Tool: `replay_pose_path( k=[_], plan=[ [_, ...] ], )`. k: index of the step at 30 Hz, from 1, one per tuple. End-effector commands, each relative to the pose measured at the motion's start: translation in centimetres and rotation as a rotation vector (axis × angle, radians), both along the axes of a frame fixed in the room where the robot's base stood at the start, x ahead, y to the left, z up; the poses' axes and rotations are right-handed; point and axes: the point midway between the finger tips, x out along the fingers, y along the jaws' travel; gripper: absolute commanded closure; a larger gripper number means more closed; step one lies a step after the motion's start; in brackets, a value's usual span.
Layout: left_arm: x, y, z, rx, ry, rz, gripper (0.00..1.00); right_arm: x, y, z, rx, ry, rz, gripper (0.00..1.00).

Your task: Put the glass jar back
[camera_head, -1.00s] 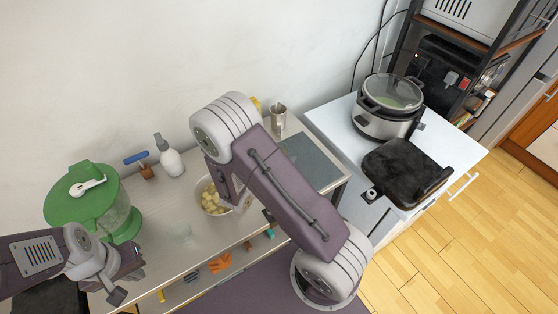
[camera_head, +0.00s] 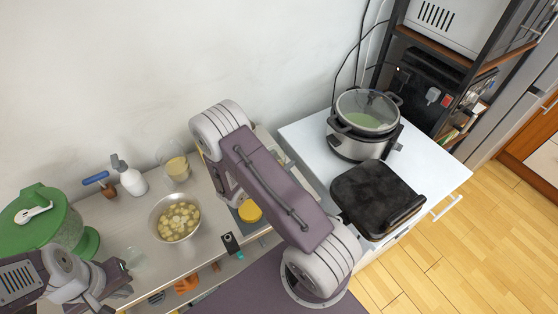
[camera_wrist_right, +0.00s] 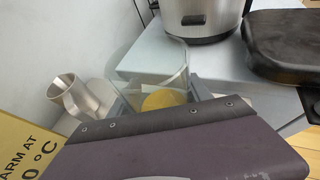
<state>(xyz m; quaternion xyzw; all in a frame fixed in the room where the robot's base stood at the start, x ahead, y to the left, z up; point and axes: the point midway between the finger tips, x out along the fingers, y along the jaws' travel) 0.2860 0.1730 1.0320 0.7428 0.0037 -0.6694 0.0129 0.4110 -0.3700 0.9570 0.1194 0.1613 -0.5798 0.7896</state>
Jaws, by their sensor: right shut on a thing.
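The glass jar (camera_wrist_right: 155,72) is clear and wide-mouthed, seen in the right wrist view. My right gripper (camera_wrist_right: 160,100) is shut on it, with a grey finger on either side; a round yellow patch shows at the jar's lower part.
The counter holds a green-lidded container (camera_head: 45,225), a spray bottle (camera_head: 129,178), a glass with beige contents (camera_head: 173,164) and a bowl of yellowish pieces (camera_head: 175,218). On the right, a white cabinet bears a cooker (camera_head: 362,145) and black grill (camera_head: 375,197). A metal cup (camera_wrist_right: 80,97) stands left of the jar.

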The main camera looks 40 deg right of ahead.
Motion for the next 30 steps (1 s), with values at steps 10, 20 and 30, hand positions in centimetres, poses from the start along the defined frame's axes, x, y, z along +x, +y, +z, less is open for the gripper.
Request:
replay_pose_path(
  k=[10, 20, 30],
  plan=[
    [0.0, 0.0, -3.7, 0.0, 0.0, 0.0, 1.0, 0.0, 0.1, -4.0, -0.001, -0.001, 0.001, 1.0],
    [0.0, 0.0, -4.6, 0.0, 0.0, 0.0, 1.0, 0.0, 0.1, -5.0, -0.001, -0.002, 0.001, 1.0],
    [0.0, 0.0, -5.4, 0.0, 0.0, 0.0, 1.0, 0.0, 0.1, -5.8, -0.001, -0.001, 0.001, 1.0]
  ],
)
